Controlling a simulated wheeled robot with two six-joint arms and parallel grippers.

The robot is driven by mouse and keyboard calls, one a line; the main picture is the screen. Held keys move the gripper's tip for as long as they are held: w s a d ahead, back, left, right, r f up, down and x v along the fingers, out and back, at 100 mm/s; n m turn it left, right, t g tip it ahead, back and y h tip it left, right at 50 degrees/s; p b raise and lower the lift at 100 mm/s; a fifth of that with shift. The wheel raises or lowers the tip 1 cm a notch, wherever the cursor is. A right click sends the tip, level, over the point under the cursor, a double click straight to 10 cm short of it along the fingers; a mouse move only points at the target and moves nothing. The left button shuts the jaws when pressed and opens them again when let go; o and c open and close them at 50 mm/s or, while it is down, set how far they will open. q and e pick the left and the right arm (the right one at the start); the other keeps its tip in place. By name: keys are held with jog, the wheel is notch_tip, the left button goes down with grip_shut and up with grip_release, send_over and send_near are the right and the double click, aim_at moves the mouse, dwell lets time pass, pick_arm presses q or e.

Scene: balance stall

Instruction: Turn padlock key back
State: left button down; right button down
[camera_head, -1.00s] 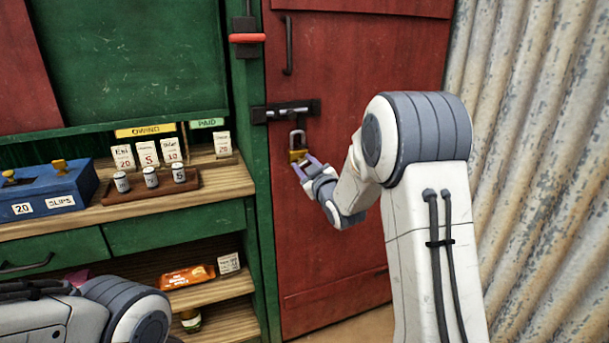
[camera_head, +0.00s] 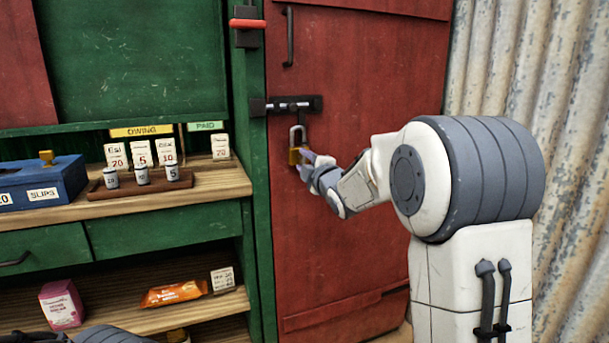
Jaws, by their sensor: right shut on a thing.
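The brass padlock (camera_head: 296,156) hangs by its grey shackle (camera_head: 297,134) from the dark bolt (camera_head: 291,105) on the red door (camera_head: 350,215). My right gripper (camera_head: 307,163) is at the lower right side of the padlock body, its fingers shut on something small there. The key is not clearly visible; the fingers hide it, and I cannot tell how far it is turned. Only part of my left arm shows at the bottom left edge; its gripper is out of view.
A green stall counter (camera_head: 215,185) stands left of the door, with a blue slips box (camera_head: 60,178), small weights on a wooden tray (camera_head: 110,191) and price cards. A red-handled lever (camera_head: 248,24) and a door handle (camera_head: 288,37) are above the bolt.

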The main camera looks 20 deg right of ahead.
jog(key=shift+f+n+b, duration=0.15)
jog(key=shift+n+b, duration=0.9)
jog(key=shift+n, duration=0.05)
jog(key=shift+c, duration=2.4)
grip_release()
jog(key=s, duration=1)
jog(key=shift+s+d+p, duration=0.15)
jog(key=shift+s+p, duration=0.1)
jog(key=shift+p, duration=0.2)
